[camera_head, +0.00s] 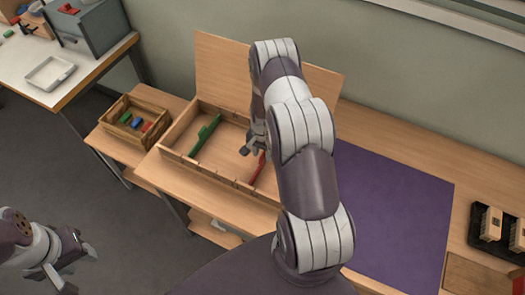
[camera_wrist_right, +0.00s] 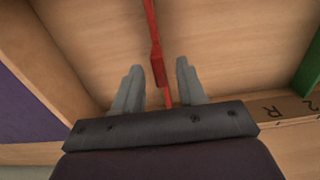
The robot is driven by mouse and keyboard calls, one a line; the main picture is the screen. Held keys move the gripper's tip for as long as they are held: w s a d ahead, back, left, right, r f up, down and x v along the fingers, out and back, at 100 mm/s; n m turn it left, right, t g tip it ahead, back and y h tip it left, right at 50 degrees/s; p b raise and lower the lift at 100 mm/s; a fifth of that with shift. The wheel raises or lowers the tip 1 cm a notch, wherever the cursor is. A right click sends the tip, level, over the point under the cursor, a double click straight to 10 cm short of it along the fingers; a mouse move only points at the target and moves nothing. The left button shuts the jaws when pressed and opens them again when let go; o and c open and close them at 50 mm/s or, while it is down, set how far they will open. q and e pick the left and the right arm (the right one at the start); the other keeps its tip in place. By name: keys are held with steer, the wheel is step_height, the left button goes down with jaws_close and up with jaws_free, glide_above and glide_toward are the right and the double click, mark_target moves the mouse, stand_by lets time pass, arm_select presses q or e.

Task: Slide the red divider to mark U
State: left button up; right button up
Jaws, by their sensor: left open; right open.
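The red divider (camera_head: 257,170) stands in a shallow wooden box (camera_head: 178,127) and is partly hidden by my right arm in the head view. In the right wrist view the red divider (camera_wrist_right: 154,45) runs between the two fingers of my right gripper (camera_wrist_right: 159,78), which is open with a gap visible on both sides. In the head view my right gripper (camera_head: 252,143) is over the box. My left gripper (camera_head: 72,266) is open and empty at the lower left, away from the box. The wrist view shows a letter R on the box rim (camera_wrist_right: 290,108); I cannot make out a U.
A green divider (camera_head: 204,135) stands further left in the box. A small crate (camera_head: 112,126) with coloured pieces sits left of it. A purple mat (camera_head: 400,205) lies to the right, and a black tray (camera_head: 479,237) with brush blocks is at the far right.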

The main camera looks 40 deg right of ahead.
steer(key=shift+s+f, duration=0.1)
steer(key=shift+f, duration=0.3)
jaws_close()
steer(key=shift+w+a+f, duration=0.1)
steer(key=shift+w+f, duration=0.05)
steer(key=shift+w, duration=0.15)
steer(key=w+b, duration=0.1)
steer(key=w+a+b, duration=0.1)
steer(key=shift+w+a, duration=0.2)
steer(key=shift+w, duration=0.15)
jaws_free()
steer(key=shift+r, duration=0.2)
